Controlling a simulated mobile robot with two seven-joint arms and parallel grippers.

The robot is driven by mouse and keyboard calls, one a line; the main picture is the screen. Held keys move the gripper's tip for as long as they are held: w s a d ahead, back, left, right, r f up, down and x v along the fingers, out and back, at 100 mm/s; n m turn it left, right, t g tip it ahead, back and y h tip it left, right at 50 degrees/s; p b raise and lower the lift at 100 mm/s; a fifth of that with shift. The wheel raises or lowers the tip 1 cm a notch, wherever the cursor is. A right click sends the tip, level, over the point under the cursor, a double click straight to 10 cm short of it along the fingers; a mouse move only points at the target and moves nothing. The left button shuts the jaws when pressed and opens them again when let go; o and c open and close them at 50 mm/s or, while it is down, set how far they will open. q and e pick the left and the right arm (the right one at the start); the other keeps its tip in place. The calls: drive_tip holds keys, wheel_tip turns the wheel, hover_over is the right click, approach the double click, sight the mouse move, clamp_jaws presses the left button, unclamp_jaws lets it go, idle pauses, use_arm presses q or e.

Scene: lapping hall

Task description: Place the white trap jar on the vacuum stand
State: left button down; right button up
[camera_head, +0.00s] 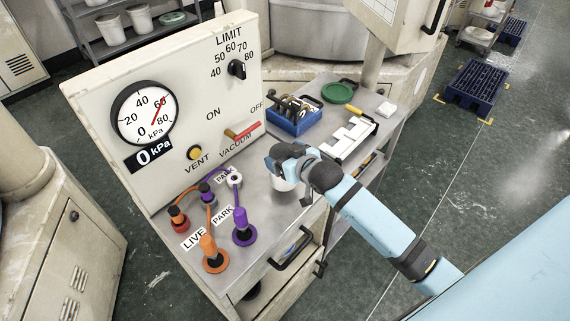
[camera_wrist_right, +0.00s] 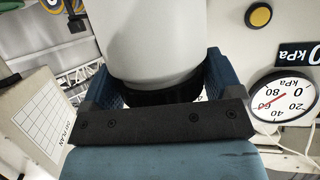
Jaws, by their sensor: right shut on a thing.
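The white trap jar (camera_wrist_right: 165,40) is between the blue fingers of my right gripper (camera_wrist_right: 165,88), filling most of the gap in the right wrist view. In the head view, a white part of the jar (camera_head: 282,184) shows below my right gripper (camera_head: 287,163), over the grey bench top. The gripper hides most of the jar there, and I cannot tell whether its base touches the top. The vacuum stand (camera_head: 95,95) seems to be the bench with the upright cream panel, which carries a gauge and a VACUUM lever. My left gripper is not in view.
Orange (camera_head: 209,247) and purple (camera_head: 242,226) hose connectors stand at the bench's front left, by LIVE and PARK labels. Behind my gripper are a blue tool box (camera_head: 293,120), a green dish (camera_head: 338,93) and a white slotted block (camera_head: 349,138). The bench's right edge is close.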

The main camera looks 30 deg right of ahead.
drive_tip(key=shift+f, duration=1.75)
drive_tip(key=shift+f, duration=0.1)
drive_tip(key=o, duration=1.1)
drive_tip(key=b+v, duration=0.1)
drive_tip(key=v, duration=1.1)
drive_tip(key=s+a+f+g, duration=0.1)
drive_tip(key=s+a+f, duration=0.4)
drive_tip(key=f, duration=0.3)
drive_tip(key=s+a+f+n+g+y, duration=0.1)
drive_tip(key=s+a+f, duration=0.4)
drive_tip(key=s+f, duration=0.3)
drive_tip(key=shift+s+f+y, duration=0.25)
drive_tip(key=shift+f+y, duration=0.05)
drive_tip(key=shift+f, duration=0.2)
drive_tip(key=shift+r, duration=0.1)
